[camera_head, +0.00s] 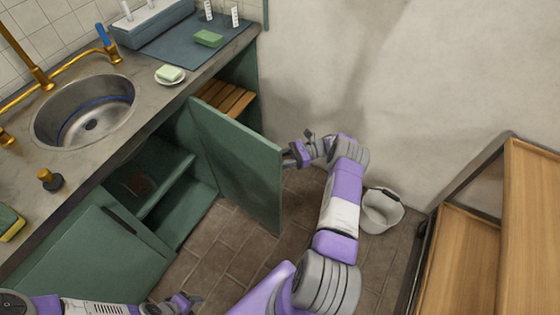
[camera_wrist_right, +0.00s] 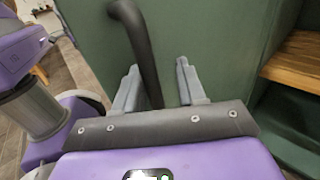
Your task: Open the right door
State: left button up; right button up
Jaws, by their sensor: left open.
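The green right door (camera_head: 240,165) stands swung out from the cabinet under the counter, with open space visible on both sides of it. My right gripper (camera_head: 296,154) is at the door's outer edge, its fingertips partly hidden. In the right wrist view, my right gripper (camera_wrist_right: 160,88) has its fingers apart, with the dark curved door handle (camera_wrist_right: 140,45) between them, closer to the left finger. Contact with the handle cannot be told. My left gripper (camera_head: 186,302) is open and empty low at the bottom edge of the head view, away from the door.
A green cabinet door (camera_head: 85,262) with a dark handle is at the lower left, beside open shelves (camera_head: 165,188). Wooden slats (camera_head: 228,97) show inside the cabinet. A white bucket (camera_head: 382,210) stands on the floor beyond my right arm. Wooden furniture (camera_head: 465,262) is at the right.

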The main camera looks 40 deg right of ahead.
jog(key=shift+s+d, duration=0.2)
jog(key=shift+d, duration=0.1)
jog(key=v, duration=0.7)
dwell(0.3)
jog(key=shift+s+d, duration=0.1)
dwell(0.5)
